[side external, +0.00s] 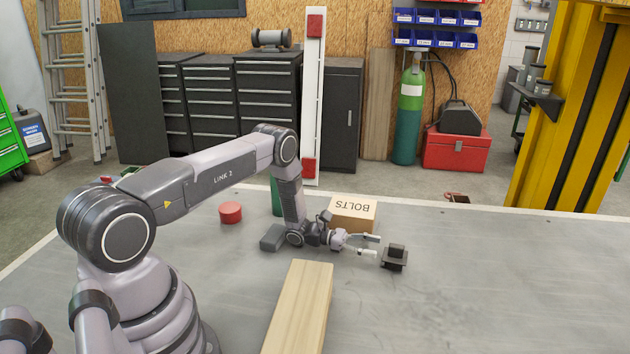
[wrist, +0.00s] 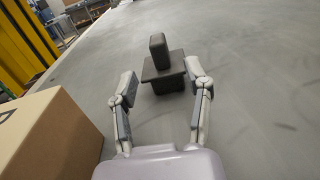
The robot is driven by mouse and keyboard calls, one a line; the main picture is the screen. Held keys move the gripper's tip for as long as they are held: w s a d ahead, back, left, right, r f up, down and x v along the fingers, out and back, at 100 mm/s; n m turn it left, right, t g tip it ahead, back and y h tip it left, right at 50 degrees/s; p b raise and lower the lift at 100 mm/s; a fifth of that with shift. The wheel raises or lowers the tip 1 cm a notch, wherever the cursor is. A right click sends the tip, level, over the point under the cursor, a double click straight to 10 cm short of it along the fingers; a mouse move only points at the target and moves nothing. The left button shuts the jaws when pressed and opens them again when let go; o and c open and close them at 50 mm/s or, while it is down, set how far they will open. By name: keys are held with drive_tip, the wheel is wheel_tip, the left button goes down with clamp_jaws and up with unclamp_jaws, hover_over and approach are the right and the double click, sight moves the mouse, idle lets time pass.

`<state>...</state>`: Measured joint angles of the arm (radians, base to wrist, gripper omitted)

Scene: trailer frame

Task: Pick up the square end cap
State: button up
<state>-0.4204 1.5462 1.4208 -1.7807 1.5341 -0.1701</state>
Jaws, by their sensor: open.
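The square end cap (side external: 394,257) is a dark grey piece with a wide flange and a narrower block standing up from it. It sits on the grey table to the right of my gripper (side external: 372,245) in the side external view. In the wrist view the end cap (wrist: 163,66) stands upright just ahead, between the lines of my two fingers. My gripper (wrist: 164,88) is open and low over the table, with its fingertips close to the flange on both sides. I cannot tell whether they touch it.
A cardboard BOLTS box (side external: 354,214) stands close beside my gripper; it also fills the left of the wrist view (wrist: 48,140). A wooden beam (side external: 300,305) lies in front. A red round piece (side external: 231,212) is at left. The table (side external: 480,290) is clear to the right.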

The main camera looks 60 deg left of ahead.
sight(395, 256)
drive_tip(key=x, duration=0.6)
drive_tip(key=shift+w+d, duration=0.1)
clamp_jaws()
